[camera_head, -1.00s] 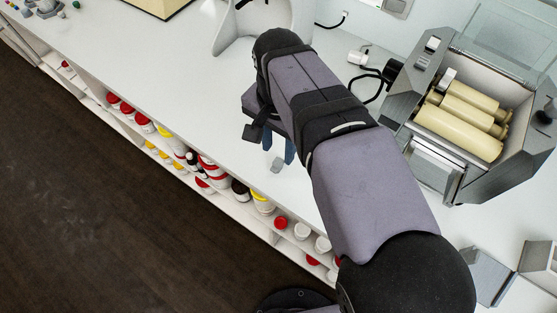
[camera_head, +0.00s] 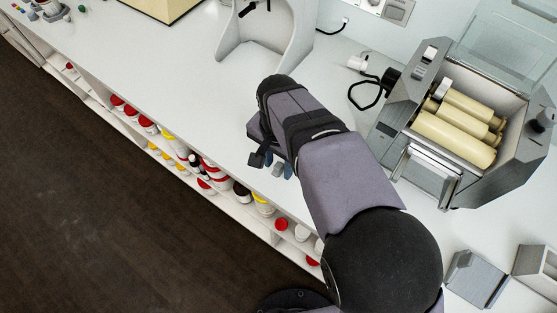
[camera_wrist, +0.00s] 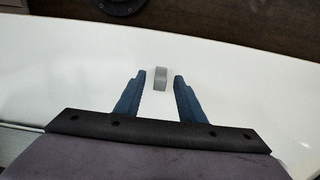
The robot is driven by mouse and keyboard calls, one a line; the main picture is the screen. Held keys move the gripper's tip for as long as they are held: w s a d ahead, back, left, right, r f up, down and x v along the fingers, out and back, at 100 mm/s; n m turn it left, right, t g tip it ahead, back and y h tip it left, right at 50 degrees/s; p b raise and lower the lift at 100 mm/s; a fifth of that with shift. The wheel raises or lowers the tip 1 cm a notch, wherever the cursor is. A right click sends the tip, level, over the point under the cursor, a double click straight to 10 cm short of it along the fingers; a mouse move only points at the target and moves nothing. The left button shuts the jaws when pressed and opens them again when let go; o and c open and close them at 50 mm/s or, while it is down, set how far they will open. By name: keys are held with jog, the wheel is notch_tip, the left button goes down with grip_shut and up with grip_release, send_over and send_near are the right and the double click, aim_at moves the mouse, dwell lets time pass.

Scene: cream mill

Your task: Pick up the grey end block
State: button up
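The grey end block (camera_wrist: 160,78) is a small grey piece on the white counter. In the wrist view it lies between the lines of the two blue fingers, just ahead of their tips. In the head view it shows as a small grey patch (camera_head: 277,170) beside the blue fingertips. My gripper (camera_wrist: 160,75) is open and empty, its fingers on either side of the block's line with gaps to both. In the head view my gripper (camera_head: 283,168) points down at the counter near its front edge, partly hidden by my arm.
The three-roller mill (camera_head: 455,130) stands to the right, with a cable and white plug (camera_head: 357,63) beside it. A white curved stand (camera_head: 290,40) is behind. Shelves with several jars (camera_head: 205,170) lie below the counter's front edge. Grey metal parts (camera_head: 475,278) lie at lower right.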

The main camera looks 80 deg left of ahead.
jog(key=shift+f, duration=0.5)
grip_shut()
jog(key=shift+r, duration=0.1)
